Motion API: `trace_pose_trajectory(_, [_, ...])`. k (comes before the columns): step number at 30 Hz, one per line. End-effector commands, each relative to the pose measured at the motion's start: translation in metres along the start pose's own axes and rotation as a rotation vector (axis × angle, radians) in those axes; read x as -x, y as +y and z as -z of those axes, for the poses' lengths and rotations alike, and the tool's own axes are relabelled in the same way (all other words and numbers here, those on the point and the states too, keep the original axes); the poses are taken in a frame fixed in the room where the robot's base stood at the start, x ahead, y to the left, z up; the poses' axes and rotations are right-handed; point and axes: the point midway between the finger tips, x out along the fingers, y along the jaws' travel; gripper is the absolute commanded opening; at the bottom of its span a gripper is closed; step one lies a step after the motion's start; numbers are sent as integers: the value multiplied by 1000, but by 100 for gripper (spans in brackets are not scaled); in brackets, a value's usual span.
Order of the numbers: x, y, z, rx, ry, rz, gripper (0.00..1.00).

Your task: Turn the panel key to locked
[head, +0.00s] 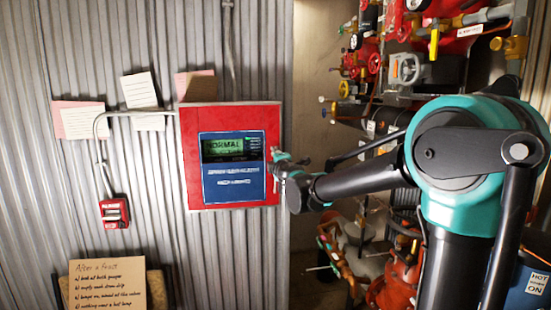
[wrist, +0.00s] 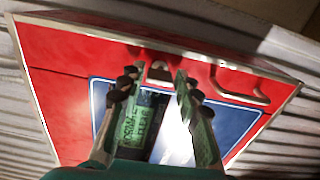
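The red alarm panel (head: 228,108) hangs on the corrugated wall, with a blue face (head: 233,185) and a lit green display (head: 223,146) reading NORMAL. It also fills much of the wrist view (wrist: 70,65). My gripper (head: 280,157) is at the panel's right side in the head view. In the wrist view my gripper (wrist: 157,82) has its two fingers apart, in front of the panel. A small dark red piece with a pale edge (wrist: 159,72) shows between the fingertips; I cannot tell whether it is the key. The key's position cannot be read.
A curved handle-like piece (wrist: 240,88) is on the panel beside the fingers. A small red call point (head: 114,212) and conduit are left of the panel. Red pipes and valves (head: 400,70) crowd the right. A handwritten note (head: 108,285) stands low left.

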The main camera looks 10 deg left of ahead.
Motion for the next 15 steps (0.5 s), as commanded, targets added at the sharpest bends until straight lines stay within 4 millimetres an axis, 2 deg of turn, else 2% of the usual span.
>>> trace_pose_trajectory(2, [0, 0, 0, 0, 0, 0, 46])
trace_pose_trajectory(11, [1, 0, 0, -1, -1, 0, 47])
trace_pose_trajectory(15, [10, 0, 0, -1, 0, 0, 47])
